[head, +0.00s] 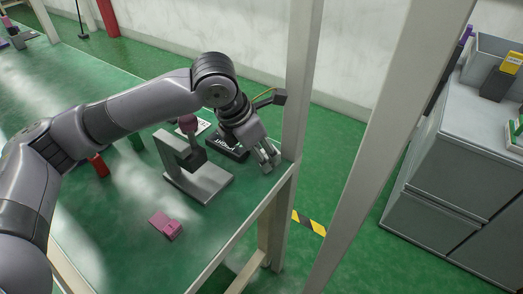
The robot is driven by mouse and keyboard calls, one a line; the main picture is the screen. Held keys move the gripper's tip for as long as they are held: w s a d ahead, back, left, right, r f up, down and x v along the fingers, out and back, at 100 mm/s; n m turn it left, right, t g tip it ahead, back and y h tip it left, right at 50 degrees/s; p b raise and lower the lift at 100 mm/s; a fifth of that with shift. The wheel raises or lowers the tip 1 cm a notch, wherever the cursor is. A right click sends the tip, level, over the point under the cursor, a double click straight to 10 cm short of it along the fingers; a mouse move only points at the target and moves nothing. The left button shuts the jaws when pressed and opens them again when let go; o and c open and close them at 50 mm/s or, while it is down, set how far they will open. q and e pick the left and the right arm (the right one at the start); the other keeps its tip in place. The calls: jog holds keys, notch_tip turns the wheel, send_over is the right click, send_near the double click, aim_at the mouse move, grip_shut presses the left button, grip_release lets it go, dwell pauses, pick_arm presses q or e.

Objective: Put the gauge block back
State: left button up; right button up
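My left gripper (268,159) is at the right end of the green bench, pointing down close to its edge. Its grey fingers look close together. I cannot tell whether they hold anything. A black labelled base (229,148) lies just left of the gripper, partly hidden by my wrist. No piece can be surely picked out as the gauge block. A small pink stepped block (167,225) lies on the bench front, well apart from the gripper. A grey metal stand (199,184) with an upright plate stands between them. My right gripper is not in view.
The green bench top (120,228) is clear around the pink block. A red piece (99,165) and a green piece (137,142) lie near my arm. A pale frame post (299,90) rises close right of the gripper. A grey cabinet (440,190) stands at the right.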

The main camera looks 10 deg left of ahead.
pick_arm(q)
jog(key=shift+r, duration=0.5)
jog(key=p+v, duration=0.2)
jog(key=v, duration=0.9)
jog(key=shift+p, duration=0.4)
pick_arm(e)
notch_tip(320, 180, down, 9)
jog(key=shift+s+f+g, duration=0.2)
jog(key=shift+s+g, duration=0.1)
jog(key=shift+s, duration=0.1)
pick_arm(q)
jog(key=shift+s+a, duration=0.1)
